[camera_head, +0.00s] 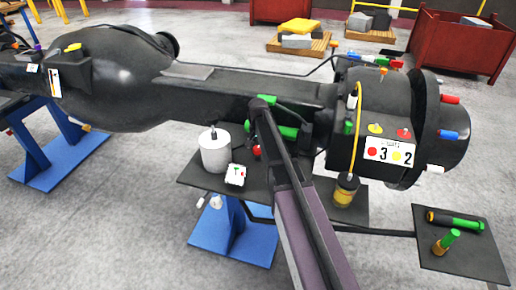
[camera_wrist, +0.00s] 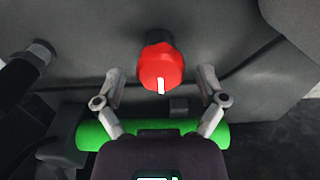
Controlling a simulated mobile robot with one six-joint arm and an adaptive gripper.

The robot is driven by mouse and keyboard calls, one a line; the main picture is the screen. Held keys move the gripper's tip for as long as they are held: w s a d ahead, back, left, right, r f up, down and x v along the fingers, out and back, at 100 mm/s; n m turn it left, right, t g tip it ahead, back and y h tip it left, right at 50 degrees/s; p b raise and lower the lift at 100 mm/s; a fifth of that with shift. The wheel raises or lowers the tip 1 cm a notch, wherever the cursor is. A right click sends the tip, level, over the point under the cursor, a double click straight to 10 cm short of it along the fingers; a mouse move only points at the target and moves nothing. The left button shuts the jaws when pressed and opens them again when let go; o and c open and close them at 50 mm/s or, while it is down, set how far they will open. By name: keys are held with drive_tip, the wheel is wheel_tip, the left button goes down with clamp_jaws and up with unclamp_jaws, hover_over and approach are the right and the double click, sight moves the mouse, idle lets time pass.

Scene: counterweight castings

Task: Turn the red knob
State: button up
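The red knob (camera_wrist: 161,66) is in the upper middle of the wrist view, on a dark stem against a dark grey casting. It has a faceted rim and a white mark at its lower edge. My gripper (camera_wrist: 160,76) is open, with one finger to the left of the knob and one to the right. Gaps show on both sides, and neither finger touches it. I cannot tell how far ahead of the fingertips it is. In the head view a small red piece (camera_head: 257,151) shows beside my arm; I cannot tell whether it is the same knob.
A green cylinder (camera_wrist: 215,135) lies behind the fingers in the wrist view. The dark casting (camera_head: 130,80) stands on blue supports (camera_head: 60,150). A side shelf (camera_head: 460,262) holds a green-handled tool (camera_head: 455,220).

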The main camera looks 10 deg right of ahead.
drive_tip(key=c, duration=0.9)
drive_tip(key=shift+n, duration=0.4)
drive_tip(key=n, duration=0.8)
drive_tip(key=shift+s, duration=0.1)
drive_tip(key=n, duration=0.4)
drive_tip(key=shift+n, duration=1.9)
